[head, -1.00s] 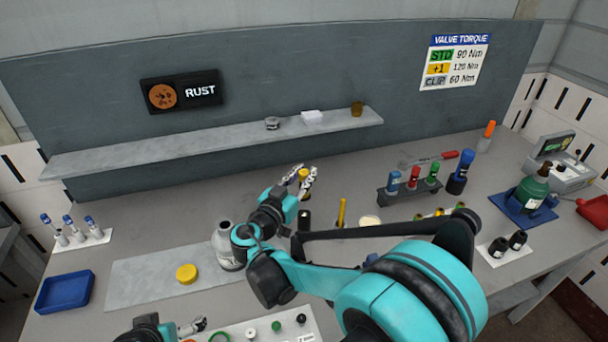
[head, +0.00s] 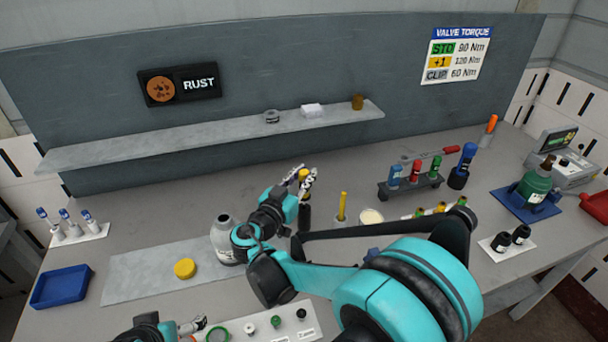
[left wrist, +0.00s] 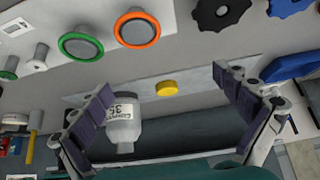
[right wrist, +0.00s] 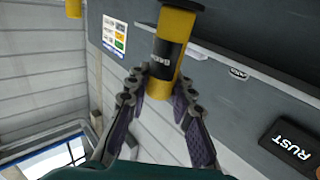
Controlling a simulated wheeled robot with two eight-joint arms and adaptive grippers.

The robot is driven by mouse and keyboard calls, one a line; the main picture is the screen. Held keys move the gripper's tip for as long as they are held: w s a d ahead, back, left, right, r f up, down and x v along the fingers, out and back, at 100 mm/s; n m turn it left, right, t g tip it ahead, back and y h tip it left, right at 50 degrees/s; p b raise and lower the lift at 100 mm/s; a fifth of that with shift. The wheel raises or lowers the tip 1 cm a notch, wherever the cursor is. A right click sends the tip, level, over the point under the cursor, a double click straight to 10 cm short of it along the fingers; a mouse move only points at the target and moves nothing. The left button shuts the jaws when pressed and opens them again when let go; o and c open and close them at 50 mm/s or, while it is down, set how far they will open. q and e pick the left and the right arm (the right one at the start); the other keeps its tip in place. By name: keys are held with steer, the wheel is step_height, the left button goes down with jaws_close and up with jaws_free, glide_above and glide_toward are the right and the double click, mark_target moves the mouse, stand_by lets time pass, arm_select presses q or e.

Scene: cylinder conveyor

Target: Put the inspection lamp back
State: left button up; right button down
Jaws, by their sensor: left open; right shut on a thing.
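My right gripper (head: 306,180) is shut on a yellow and black cylinder, which I take to be the inspection lamp (head: 304,214). In the right wrist view the lamp (right wrist: 171,48) sits between the two fingers, with a black labelled band and yellow parts on both sides of it. In the head view it is held roughly upright above the bench, partly hidden by the fingers. Whether its lower end touches the bench cannot be told. My left gripper (head: 192,327) is open and empty near the front edge; its spread fingers show in the left wrist view (left wrist: 162,85).
A grey bottle (head: 222,240) and a yellow lid (head: 185,268) are left of my right gripper. A yellow stick (head: 342,206) and a pale round dish (head: 371,217) stand to its right. A rack (head: 408,187) is farther right. The shelf (head: 200,143) runs behind.

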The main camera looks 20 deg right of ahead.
arm_select(q)
steer(key=shift+f+b, duration=1.65)
steer(key=shift+f, duration=0.1)
arm_select(e)
steer(key=shift+f, duration=2.05)
steer(key=c, duration=1.2)
jaws_free()
arm_select(q)
steer(key=shift+r, duration=0.15)
arm_select(e)
steer(key=shift+r, duration=0.1)
arm_select(q)
steer(key=shift+r+p, duration=2.25)
steer(key=shift+p, duration=0.15)
arm_select(e)
steer(key=shift+r, duration=2.95)
